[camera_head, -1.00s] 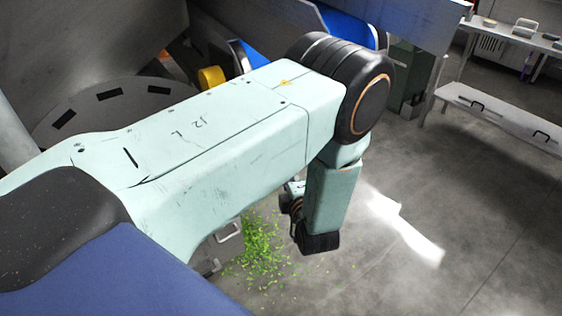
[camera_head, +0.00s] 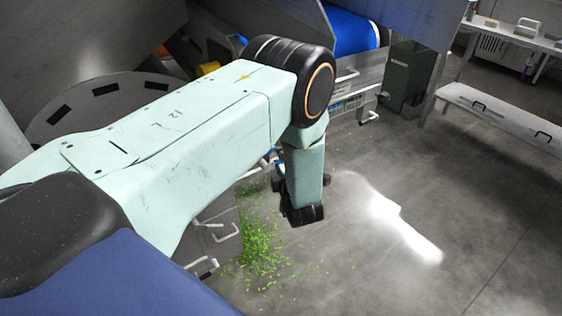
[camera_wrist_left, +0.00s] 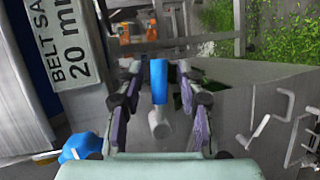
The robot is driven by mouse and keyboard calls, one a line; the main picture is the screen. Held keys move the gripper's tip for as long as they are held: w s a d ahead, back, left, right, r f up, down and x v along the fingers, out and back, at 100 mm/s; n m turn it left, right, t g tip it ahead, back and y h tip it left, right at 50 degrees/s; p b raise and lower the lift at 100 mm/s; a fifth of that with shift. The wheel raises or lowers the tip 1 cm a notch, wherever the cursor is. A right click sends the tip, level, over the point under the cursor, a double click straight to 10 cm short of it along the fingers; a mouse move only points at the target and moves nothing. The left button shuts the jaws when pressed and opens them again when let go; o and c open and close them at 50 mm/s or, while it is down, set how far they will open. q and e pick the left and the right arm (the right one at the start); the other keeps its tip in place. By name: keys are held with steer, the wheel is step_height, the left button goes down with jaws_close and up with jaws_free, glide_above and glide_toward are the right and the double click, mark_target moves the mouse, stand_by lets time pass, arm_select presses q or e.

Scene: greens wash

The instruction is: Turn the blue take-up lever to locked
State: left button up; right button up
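A blue cylindrical handle with a grey round end, which looks like the take-up lever (camera_wrist_left: 158,85), stands in the middle of the left wrist view. My left gripper (camera_wrist_left: 158,66) has its two fingers apart, one on each side of the handle, with a visible gap on both sides. I cannot tell how deep the handle sits between the fingers. In the head view my left arm reaches in from the left, and its wrist hides most of the gripper and the lever. My right gripper is not in view.
A "BELT SA... 20 mm" sign (camera_wrist_left: 70,45) and a blue rounded part (camera_wrist_left: 82,148) are at the left. Bent metal handles (camera_wrist_left: 265,125) stick out at the right. Green scraps (camera_head: 258,245) litter the floor. A dark green cabinet (camera_head: 408,75) stands beyond; the floor at right is open.

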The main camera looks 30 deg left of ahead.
arm_select(q)
steer(key=shift+s+r, duration=0.1)
steer(key=shift+c, duration=1.4)
jaws_close()
steer(key=shift+r+n+t, duration=0.3)
steer(key=shift+n+t, duration=0.2)
steer(key=shift+n, duration=0.2)
steer(key=shift+o, duration=1.9)
jaws_free()
